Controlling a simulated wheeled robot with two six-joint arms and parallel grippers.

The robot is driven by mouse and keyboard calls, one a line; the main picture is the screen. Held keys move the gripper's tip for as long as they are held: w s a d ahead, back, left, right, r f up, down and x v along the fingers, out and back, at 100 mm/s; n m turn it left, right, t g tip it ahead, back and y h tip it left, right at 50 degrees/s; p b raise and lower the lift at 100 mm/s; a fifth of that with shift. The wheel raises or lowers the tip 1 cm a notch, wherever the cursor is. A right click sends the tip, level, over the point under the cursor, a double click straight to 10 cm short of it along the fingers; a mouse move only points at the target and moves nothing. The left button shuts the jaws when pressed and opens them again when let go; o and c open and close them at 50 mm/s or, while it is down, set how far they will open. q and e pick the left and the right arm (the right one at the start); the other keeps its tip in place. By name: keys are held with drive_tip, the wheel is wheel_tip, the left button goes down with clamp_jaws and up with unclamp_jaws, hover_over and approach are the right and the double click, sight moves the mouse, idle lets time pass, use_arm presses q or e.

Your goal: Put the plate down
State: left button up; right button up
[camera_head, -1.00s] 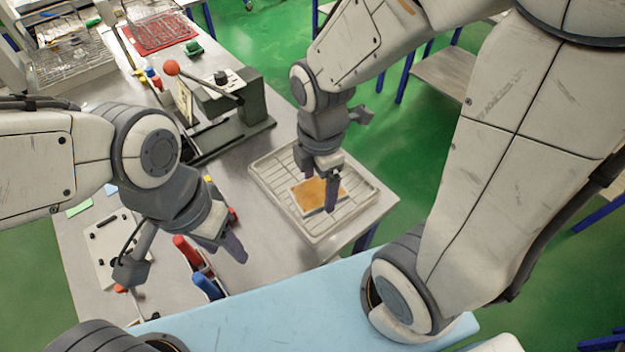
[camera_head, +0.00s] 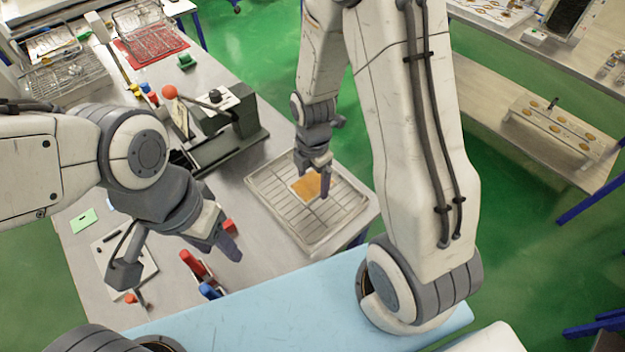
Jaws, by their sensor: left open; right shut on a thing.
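The plate (camera_head: 305,188), a small flat square with an orange-brown top and pale edges, is at the wire-grid tray (camera_head: 345,217) near the bench's right edge. It lies over the tray's left-back part; I cannot tell whether its underside touches the grid. My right gripper (camera_head: 325,184) reaches down from above and is shut on the plate's right side, hiding part of it. My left gripper (camera_head: 229,243) is open and empty above the bench, left of the tray.
A grey press (camera_head: 225,125) with a red-knobbed lever stands behind and left of the tray. Red (camera_head: 194,265) and blue (camera_head: 209,291) handled tools lie below my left gripper. A light-blue surface (camera_head: 270,300) is in front. A side bench (camera_head: 560,130) stands at the right.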

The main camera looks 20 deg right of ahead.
sight(313, 179)
drive_tip(key=shift+w+d+f, duration=0.2)
drive_tip(key=shift+w+f, duration=0.15)
drive_tip(key=shift+w, duration=0.25)
wheel_tip(313, 179, down, 4)
drive_tip(key=shift+r+p, duration=0.15)
drive_tip(key=shift+p, duration=0.55)
drive_tip(key=shift+f, duration=0.2)
drive_tip(key=shift+f, duration=0.15)
drive_tip(key=o, duration=1.4)
drive_tip(key=shift+o, duration=0.2)
